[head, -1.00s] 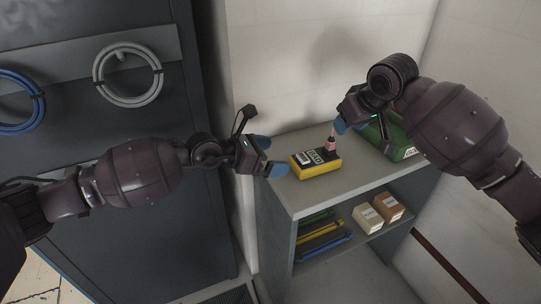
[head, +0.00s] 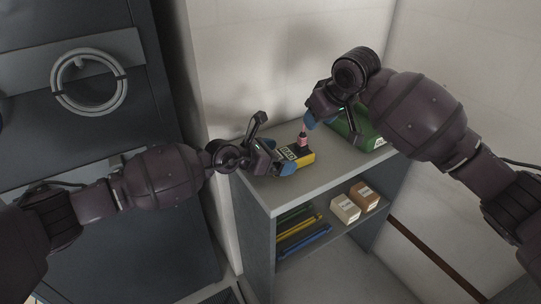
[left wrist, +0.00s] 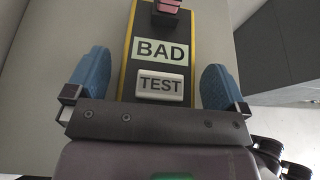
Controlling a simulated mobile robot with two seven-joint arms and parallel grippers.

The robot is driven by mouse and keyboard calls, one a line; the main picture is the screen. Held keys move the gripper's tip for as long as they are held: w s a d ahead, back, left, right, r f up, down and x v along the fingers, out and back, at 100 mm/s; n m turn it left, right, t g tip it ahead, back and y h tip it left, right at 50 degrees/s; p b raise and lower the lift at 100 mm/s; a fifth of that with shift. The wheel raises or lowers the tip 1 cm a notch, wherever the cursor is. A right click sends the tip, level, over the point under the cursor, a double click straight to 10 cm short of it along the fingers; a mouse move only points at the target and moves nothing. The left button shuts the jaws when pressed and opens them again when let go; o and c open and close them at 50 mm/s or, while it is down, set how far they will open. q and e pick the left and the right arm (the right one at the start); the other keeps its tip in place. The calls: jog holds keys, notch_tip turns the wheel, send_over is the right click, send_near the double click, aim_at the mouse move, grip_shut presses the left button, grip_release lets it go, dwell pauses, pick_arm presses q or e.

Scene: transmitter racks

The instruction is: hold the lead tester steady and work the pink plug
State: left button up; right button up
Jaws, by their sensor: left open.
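The lead tester (head: 308,158) is a yellow and black box on the grey shelf top. In the left wrist view its dark face (left wrist: 190,22) shows a "BAD" display and a pale "TEST" button. The pink plug (head: 303,140) stands upright at the tester's far end; its lower part shows at the top of the left wrist view (left wrist: 166,6). My left gripper (head: 280,157) is open, its blue fingers on either side of the tester's near end, with gaps on both sides.
The grey shelf unit (head: 275,200) stands in a wall corner. A green object (head: 372,138) lies behind my right gripper. On the lower shelf are a white box (head: 345,208), an orange-brown box (head: 364,194) and coloured strips (head: 300,233). A grey cable coil (head: 90,83) hangs on the dark cabinet.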

pick_arm(q)
jog(key=c, duration=0.9)
jog(key=shift+c, duration=0.2)
